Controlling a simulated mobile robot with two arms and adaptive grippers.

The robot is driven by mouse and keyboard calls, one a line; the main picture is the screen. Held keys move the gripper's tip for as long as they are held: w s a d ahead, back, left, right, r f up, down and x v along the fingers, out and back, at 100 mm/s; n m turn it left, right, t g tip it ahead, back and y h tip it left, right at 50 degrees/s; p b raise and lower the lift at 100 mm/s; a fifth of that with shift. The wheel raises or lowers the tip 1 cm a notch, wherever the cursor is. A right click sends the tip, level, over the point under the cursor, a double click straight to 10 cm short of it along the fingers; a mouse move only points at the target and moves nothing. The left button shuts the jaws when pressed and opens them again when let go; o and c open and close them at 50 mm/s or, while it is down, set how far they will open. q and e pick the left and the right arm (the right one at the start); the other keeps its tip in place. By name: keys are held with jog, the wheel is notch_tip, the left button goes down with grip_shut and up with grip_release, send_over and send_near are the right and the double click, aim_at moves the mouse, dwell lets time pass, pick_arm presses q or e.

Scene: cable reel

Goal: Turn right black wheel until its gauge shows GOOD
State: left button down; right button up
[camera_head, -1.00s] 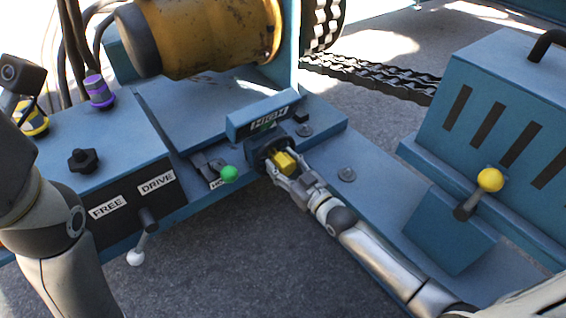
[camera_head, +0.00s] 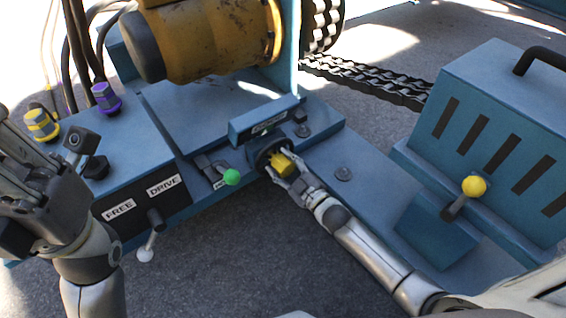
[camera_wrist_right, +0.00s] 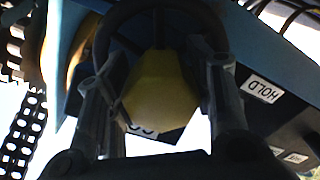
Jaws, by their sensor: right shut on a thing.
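The black wheel (camera_head: 261,152) with a yellow hub (camera_head: 287,165) sits on the blue base, below a blue hooded gauge (camera_head: 268,123). The gauge's label is too small to read in the head view; in the wrist view only part of some lettering shows below the hub. My right gripper (camera_head: 283,166) is shut on the yellow hub, with a finger on either side of it; the hub also fills the middle of the right wrist view (camera_wrist_right: 158,90). My left gripper (camera_head: 22,185) is raised at the left edge, partly cut off, and its opening is unclear.
A green-knobbed lever (camera_head: 231,177) stands just left of the wheel. A FREE/DRIVE panel (camera_head: 140,198) with a lever is further left. A yellow-knobbed lever (camera_head: 473,186) is on the slotted blue box (camera_head: 500,90) at right. A yellow drum (camera_head: 205,45) is behind.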

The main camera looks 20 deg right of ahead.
dwell(0.4)
jog(key=o, duration=1.4)
jog(key=shift+c, duration=0.2)
jog(key=v, duration=1.2)
